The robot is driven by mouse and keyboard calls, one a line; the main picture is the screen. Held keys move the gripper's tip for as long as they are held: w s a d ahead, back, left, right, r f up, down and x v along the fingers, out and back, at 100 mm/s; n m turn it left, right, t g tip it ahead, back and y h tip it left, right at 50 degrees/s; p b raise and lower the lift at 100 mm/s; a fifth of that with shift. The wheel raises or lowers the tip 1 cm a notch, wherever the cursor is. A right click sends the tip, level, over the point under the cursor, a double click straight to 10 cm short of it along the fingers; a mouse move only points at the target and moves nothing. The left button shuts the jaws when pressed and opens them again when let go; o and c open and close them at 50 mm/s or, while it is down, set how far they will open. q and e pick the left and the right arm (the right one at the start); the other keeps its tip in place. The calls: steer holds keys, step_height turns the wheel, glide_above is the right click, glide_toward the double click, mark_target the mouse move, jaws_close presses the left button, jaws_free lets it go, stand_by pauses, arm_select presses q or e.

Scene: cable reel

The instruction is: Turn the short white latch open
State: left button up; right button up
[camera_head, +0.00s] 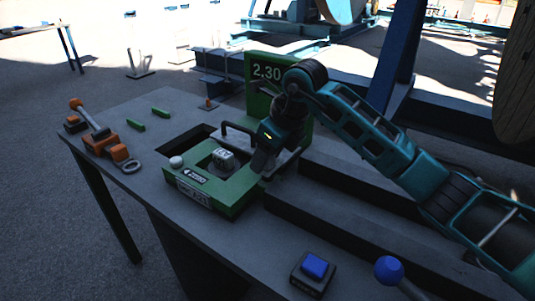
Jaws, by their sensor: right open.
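A green block-like fixture (235,199) with a label plate on its front sits on the grey table. A small white rounded knob (176,162) is at its left corner, and a pale grey-white piece (223,157) with dark markings stands in its middle. I cannot tell for sure which of these is the short white latch, nor whether it is open. My right gripper (262,163) points down beside the fixture's right rear part, to the right of both white pieces. It is open; its fingertips are small and dark, and I cannot tell if they touch anything. My left gripper is not in view.
A green panel reading 2.30 (266,71) stands behind the fixture. A dark bent handle (238,129) is close to my right gripper. An orange lever unit (100,138) is at left, a blue button (315,266) and a blue ball knob (389,269) at front right. The table's left front is bare.

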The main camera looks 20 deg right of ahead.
steer(key=shift+c, duration=0.2)
steer(key=c, duration=0.9)
steer(key=n+g+y, duration=0.1)
steer(key=n, duration=0.3)
steer(key=shift+n, duration=0.4)
steer(key=n+g, duration=0.2)
steer(key=n, duration=0.2)
steer(key=shift+n+y, duration=0.3)
steer(key=shift+y, duration=0.1)
steer(key=n+g+b, duration=0.1)
steer(key=n, duration=0.3)
steer(key=shift+g, duration=0.4)
steer(key=shift+n+g+h+b, duration=0.3)
steer(key=shift+n+g+h, duration=0.25)
steer(key=shift+n, duration=1.65)
